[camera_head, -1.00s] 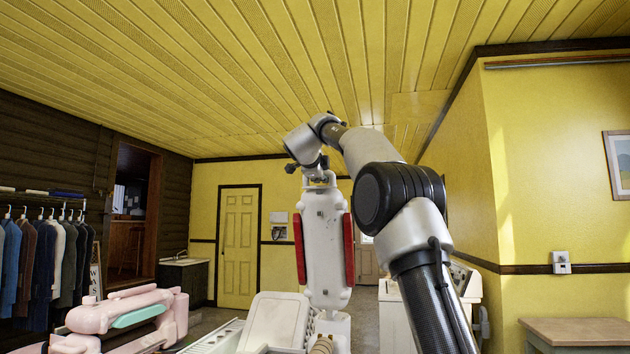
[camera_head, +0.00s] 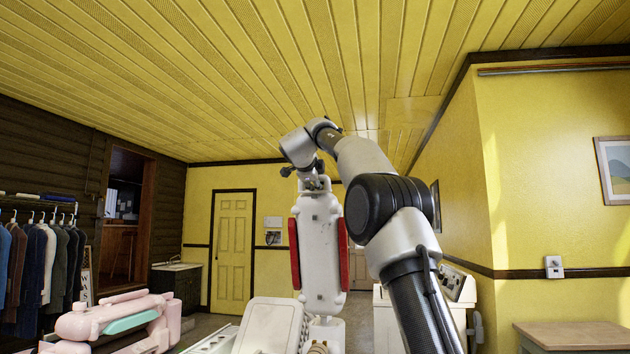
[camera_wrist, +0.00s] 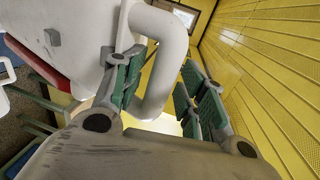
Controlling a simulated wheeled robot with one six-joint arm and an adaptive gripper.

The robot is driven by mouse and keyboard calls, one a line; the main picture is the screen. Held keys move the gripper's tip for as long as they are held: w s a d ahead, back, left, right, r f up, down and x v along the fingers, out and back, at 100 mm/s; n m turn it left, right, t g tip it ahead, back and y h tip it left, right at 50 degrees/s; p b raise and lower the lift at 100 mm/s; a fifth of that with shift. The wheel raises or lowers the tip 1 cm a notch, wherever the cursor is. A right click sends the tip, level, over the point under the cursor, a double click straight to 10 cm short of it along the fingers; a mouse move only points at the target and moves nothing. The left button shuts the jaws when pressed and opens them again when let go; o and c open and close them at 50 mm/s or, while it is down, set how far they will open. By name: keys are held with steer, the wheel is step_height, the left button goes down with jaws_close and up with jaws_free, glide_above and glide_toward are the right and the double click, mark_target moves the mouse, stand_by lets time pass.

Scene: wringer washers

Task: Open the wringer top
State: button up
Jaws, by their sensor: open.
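The wringer top (camera_head: 319,262) is a tall white piece with red strips on both sides, standing upright ahead of me in the head view. My gripper is at its upper end in the head view (camera_head: 313,184), where the fingers are too small to make out well. In the wrist view my gripper (camera_wrist: 165,95) is open, with green-padded fingers apart. A white looped handle (camera_wrist: 177,50) shows between the fingers. I cannot tell whether a pad touches it. The wringer's white body and a red strip (camera_wrist: 42,66) fill the upper left.
A pink washer (camera_head: 85,324) with a green panel stands at lower left. White washer parts (camera_head: 270,326) surround the wringer's base. Another white machine (camera_head: 455,290) stands behind my arm. A table (camera_head: 575,335) is at lower right, and hanging clothes (camera_head: 35,265) are at left.

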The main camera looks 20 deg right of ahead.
steer(key=v, duration=1.2)
